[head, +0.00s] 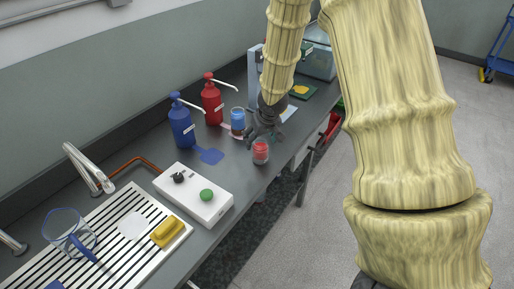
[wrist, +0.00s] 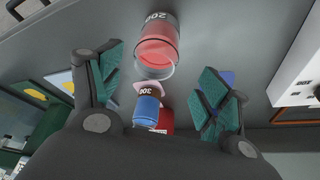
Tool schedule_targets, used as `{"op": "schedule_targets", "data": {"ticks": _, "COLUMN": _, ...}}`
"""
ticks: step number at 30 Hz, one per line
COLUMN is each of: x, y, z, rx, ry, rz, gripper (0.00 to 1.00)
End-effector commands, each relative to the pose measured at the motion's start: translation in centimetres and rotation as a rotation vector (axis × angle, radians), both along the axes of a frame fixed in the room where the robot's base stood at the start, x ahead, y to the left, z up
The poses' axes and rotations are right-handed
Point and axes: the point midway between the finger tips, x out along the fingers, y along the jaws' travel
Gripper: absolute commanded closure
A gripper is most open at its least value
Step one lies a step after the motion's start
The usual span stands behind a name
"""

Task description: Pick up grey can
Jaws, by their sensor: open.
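I cannot make out a grey can in either view. My gripper (head: 265,132) is open and points down over the bench, with nothing between its fingers. In the wrist view its green-padded fingers (wrist: 160,88) stand wide apart. A clear beaker with red contents (head: 261,152) stands just in front of the gripper; it also shows beyond the fingertips in the wrist view (wrist: 158,45), marked 200. A clear beaker with blue contents (head: 238,120) stands behind and to the left, and in the wrist view (wrist: 147,108) it appears between the fingers.
A blue pump bottle (head: 181,125) and a red pump bottle (head: 211,102) stand along the wall. A white control box (head: 194,194) with a green button lies nearer. A slatted drainer (head: 110,235) holds a jug (head: 70,232) and a yellow sponge (head: 166,232). The bench's right edge is close to the red beaker.

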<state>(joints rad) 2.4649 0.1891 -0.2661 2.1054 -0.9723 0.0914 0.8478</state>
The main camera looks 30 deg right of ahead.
Motion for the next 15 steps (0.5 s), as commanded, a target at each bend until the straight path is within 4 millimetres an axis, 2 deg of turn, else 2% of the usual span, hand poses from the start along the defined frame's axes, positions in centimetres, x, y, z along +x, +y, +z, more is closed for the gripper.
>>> {"op": "schedule_targets", "data": {"ticks": 6, "x": 0.0, "y": -1.3, "z": -2.1, "rx": -0.001, "ry": 0.002, "rz": -0.015, "gripper": 0.24}}
{"op": "schedule_targets", "data": {"ticks": 15, "x": 0.9, "y": -1.6, "z": -4.4, "rx": -0.001, "ry": 0.001, "rz": -0.018, "gripper": 0.24}}
